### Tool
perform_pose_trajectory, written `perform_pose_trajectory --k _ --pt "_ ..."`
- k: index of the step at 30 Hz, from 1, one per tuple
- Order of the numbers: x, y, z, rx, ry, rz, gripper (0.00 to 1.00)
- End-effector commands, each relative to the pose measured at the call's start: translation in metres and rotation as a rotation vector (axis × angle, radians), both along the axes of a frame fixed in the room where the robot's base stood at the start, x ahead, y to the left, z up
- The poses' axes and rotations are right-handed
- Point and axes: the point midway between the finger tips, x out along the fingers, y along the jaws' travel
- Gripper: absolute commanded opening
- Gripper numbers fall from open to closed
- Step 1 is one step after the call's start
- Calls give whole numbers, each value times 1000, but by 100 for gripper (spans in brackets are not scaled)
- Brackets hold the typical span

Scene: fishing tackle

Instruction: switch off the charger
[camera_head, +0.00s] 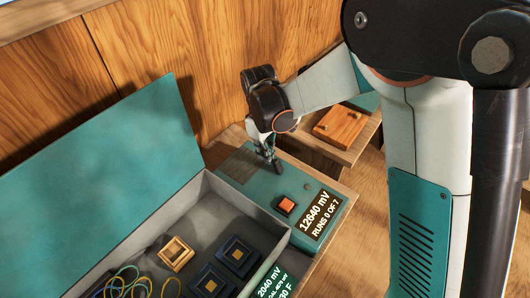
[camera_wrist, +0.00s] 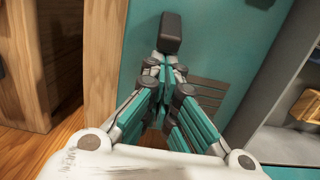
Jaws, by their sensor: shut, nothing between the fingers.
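The charger (camera_head: 265,190) is a teal box with a lit display (camera_head: 318,215) reading "12640 mV" and "RUNS 0 OF 7". A square orange-red button (camera_head: 287,204) in a dark frame sits left of the display. A small grey round part (camera_head: 308,187) is behind it. My gripper (camera_head: 275,166) is shut and empty, pointing down over the far part of the charger, behind the button. I cannot tell whether it touches the top.
An open grey-walled case (camera_head: 215,200) with a teal lid (camera_head: 100,165) stands left of the charger, holding a wooden frame (camera_head: 176,253), dark square parts and coloured wires. A second lit display (camera_head: 270,283) is at the bottom. An orange-brown wooden box (camera_head: 340,127) lies beyond the charger. A wooden wall stands behind.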

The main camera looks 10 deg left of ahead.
Motion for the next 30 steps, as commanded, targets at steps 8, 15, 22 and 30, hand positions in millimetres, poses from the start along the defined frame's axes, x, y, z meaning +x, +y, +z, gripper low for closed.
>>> perform_pose_trajectory --k 8,15,22,30 --pt "-1 -2 3 41 -24 -1 0" --pt "-3 -5 5 74 -45 -1 0" --pt "-6 -10 8 136 -80 -2 0" --pt "-13 -23 15 307 -182 -6 0"
